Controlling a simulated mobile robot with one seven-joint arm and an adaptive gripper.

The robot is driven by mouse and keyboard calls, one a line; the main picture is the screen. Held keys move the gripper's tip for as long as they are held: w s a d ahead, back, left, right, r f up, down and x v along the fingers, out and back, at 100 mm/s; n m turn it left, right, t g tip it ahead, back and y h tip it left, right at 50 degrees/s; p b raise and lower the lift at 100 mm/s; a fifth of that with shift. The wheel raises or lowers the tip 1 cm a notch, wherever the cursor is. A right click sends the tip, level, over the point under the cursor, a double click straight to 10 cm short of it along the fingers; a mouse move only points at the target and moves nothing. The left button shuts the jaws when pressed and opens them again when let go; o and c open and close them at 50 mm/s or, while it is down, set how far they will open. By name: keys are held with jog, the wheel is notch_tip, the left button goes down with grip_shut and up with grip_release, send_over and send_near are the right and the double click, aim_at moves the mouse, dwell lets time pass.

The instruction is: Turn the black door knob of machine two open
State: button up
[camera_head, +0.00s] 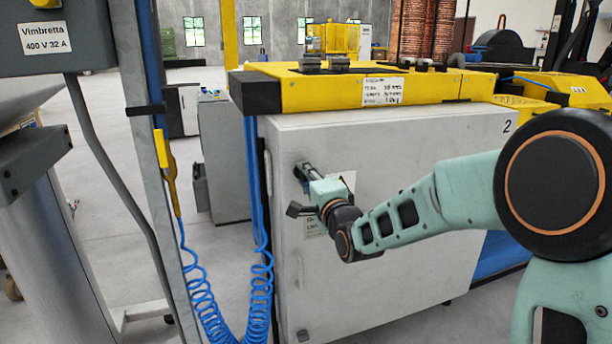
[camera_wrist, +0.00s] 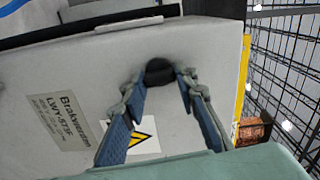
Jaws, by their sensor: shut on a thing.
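Machine two is a light grey cabinet (camera_head: 420,160) with a yellow top and a "2" at its upper right corner. In the wrist view, the black door knob (camera_wrist: 160,70) sits on the cabinet's pale face, between the fingertips of my gripper (camera_wrist: 160,81). The blue-padded fingers are closed on the knob from both sides. In the head view, my gripper (camera_head: 304,172) reaches the upper left of the door, and the knob is mostly hidden there by the fingers. The door looks shut.
A label (camera_wrist: 62,118) and a yellow warning sign (camera_wrist: 142,138) are on the cabinet face. Left of the cabinet are a grey post, coiled blue hoses (camera_head: 262,290) and a grey electrical box (camera_head: 50,40). Open floor lies between the post and the cabinet.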

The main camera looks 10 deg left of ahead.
jog(key=shift+m, duration=0.6)
jog(key=o, duration=1.2)
jog(key=shift+c, duration=0.2)
jog(key=v, duration=1.2)
jog(key=shift+s+a, duration=0.1)
